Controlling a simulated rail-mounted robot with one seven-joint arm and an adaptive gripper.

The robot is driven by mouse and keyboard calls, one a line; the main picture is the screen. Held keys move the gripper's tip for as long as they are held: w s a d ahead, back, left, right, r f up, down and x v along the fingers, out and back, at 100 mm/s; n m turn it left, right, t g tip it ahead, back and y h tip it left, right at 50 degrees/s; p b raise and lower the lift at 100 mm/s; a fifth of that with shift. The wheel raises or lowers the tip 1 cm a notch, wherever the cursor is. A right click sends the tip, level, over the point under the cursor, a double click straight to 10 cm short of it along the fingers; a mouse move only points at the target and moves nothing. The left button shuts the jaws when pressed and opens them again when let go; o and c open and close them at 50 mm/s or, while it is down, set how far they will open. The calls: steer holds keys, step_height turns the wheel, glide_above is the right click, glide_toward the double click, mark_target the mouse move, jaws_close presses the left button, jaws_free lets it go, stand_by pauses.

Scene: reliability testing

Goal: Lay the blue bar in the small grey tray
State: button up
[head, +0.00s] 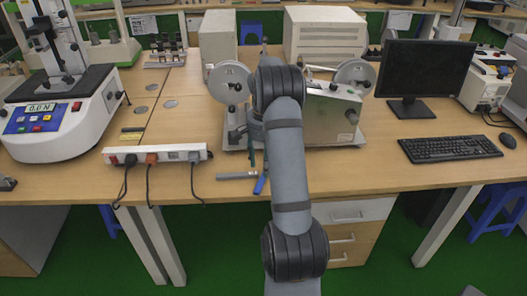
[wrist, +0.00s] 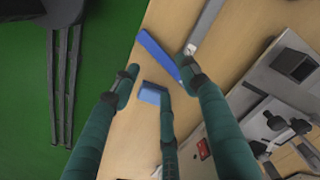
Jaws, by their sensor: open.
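The blue bar (head: 260,185) lies near the table's front edge in the head view, partly behind my arm. In the wrist view the blue bar (wrist: 156,52) lies slantwise between and beyond my fingertips. A narrow, long grey piece (head: 237,176), which looks like the small grey tray, lies just left of the bar in the head view. This grey piece (wrist: 207,25) runs to the upper right in the wrist view, its near end beside a fingertip. My gripper (wrist: 160,70) has its green fingers spread, with nothing held. In the head view my arm hides most of it.
A power strip (head: 155,154) with cables lies to the left. A machine with two reels (head: 325,112) stands close behind my gripper. A keyboard (head: 449,148) and monitor (head: 424,72) are at the right. The wooden table (head: 370,170) is bare between machine and keyboard.

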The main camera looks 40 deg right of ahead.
steer(key=shift+o, duration=0.7)
step_height(320, 180, up, 5)
steer(key=shift+r+p, duration=0.2)
steer(key=shift+p, duration=0.1)
